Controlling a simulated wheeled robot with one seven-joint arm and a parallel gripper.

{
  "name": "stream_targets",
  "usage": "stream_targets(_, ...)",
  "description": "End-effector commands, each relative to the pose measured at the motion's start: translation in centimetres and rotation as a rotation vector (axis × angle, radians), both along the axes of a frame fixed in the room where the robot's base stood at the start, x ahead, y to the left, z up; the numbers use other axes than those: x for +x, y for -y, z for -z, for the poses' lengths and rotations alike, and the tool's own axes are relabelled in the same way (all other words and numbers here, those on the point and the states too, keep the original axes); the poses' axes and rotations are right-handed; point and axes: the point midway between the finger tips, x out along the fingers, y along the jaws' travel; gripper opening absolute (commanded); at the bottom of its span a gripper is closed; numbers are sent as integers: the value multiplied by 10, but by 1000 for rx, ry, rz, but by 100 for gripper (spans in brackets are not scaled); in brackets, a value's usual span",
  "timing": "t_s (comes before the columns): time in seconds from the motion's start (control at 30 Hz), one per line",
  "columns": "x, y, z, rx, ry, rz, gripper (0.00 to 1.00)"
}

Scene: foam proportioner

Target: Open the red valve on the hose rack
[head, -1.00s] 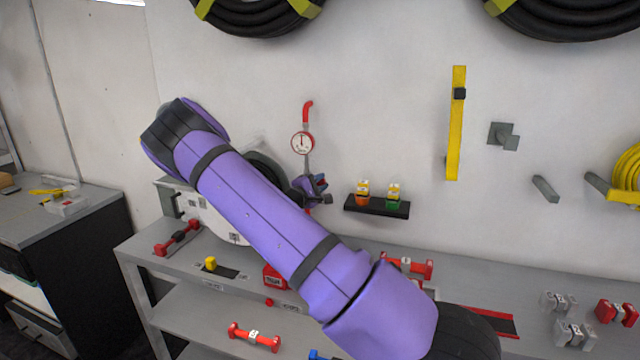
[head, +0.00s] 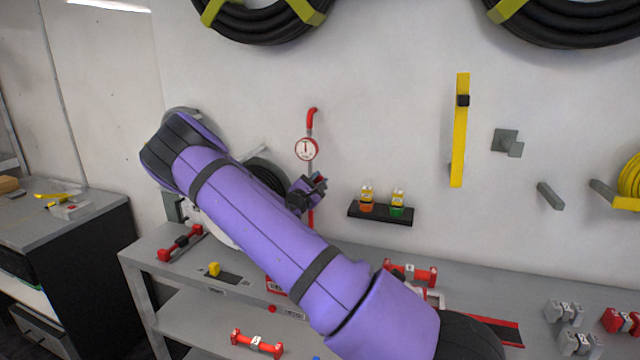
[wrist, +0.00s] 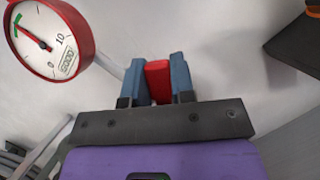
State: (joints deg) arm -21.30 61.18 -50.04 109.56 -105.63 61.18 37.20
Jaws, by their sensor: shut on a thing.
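The red valve handle (wrist: 158,82) shows in the wrist view as a red bar between the two blue-grey fingers of my gripper (wrist: 158,76). The fingers are shut on it, one on each side. In the head view my gripper (head: 317,184) is at the red pipe (head: 312,122) on the wall, just below the round gauge. The valve body is mostly hidden behind the gripper. The red-rimmed white gauge (head: 306,149) sits above the gripper, and it also shows at the upper left of the wrist view (wrist: 48,40).
A small black shelf (head: 381,213) with two small bottles is right of the gripper. My purple arm covers part of a dark hose reel (head: 266,175). The grey bench (head: 150,248) below carries red-ended parts and a yellow knob (head: 214,269). A yellow bar (head: 460,130) is on the wall.

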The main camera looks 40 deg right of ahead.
Motion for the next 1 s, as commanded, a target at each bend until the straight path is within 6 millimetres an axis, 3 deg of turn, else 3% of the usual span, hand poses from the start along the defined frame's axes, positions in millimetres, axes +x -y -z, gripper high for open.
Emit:
stream_targets(0.53, 1, -2, 0, -14, -29, -2, 0)
stream_targets(0.57, 1, -2, 0, -14, -29, -2, 30)
stream_targets(0.63, 1, -2, 0, -14, -28, -2, 46)
stream_targets(1.0, 2, -1, -2, -14, -19, -3, 49)
